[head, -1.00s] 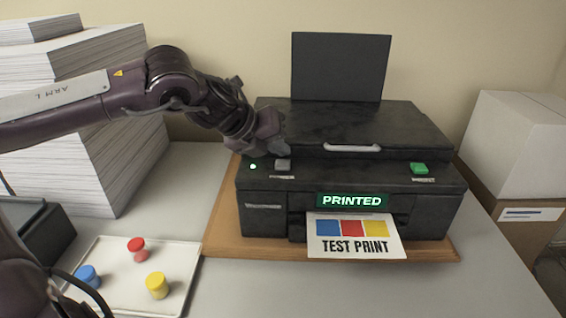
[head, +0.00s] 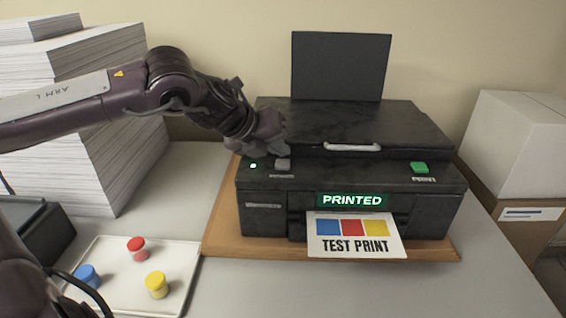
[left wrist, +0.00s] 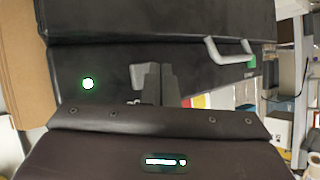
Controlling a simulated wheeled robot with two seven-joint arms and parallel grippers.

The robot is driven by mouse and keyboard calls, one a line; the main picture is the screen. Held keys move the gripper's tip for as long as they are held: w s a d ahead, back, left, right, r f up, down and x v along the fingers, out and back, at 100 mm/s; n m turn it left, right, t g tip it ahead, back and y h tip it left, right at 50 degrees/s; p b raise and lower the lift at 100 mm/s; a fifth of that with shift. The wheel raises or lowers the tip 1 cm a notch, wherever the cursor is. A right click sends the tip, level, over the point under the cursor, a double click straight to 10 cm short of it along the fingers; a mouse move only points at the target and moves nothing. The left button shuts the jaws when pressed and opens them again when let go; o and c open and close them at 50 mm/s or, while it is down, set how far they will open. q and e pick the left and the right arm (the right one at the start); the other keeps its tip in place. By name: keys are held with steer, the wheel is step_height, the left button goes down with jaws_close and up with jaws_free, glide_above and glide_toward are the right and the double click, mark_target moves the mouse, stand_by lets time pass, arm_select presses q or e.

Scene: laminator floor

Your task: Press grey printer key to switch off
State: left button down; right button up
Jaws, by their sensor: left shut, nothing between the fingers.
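The black printer (head: 350,170) stands on a wooden board on the desk. Its grey key (head: 283,164) is on the front left top, beside a lit green light (head: 253,166). My left gripper (head: 280,148) is shut and empty, its tips just behind and above the grey key; I cannot tell whether they touch it. In the left wrist view the fingers (left wrist: 166,85) overlap the grey key (left wrist: 145,76), hiding part of it. The display (head: 352,200) reads PRINTED, and a test print sheet (head: 354,245) sticks out in front. My right gripper is not in view.
A green key (head: 419,168) is at the printer's right. A white tray (head: 180,260) with red, blue and yellow pots lies front left. Tall paper stacks (head: 90,130) stand at the left, boxes (head: 520,140) at the right. The desk front right is clear.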

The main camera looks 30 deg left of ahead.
mark_target(279, 165)
arm_select(q)
steer(key=shift+f, duration=0.3)
steer(key=shift+f+b, duration=0.5)
steer(key=shift+f, duration=0.05)
stand_by(0.5)
steer(key=shift+r, duration=0.1)
steer(key=shift+r+p, duration=0.8)
steer(key=shift+r, duration=0.1)
steer(key=shift+r, duration=0.1)
step_height(279, 165, up, 6)
steer(key=p, duration=0.4)
steer(key=shift+p, duration=0.4)
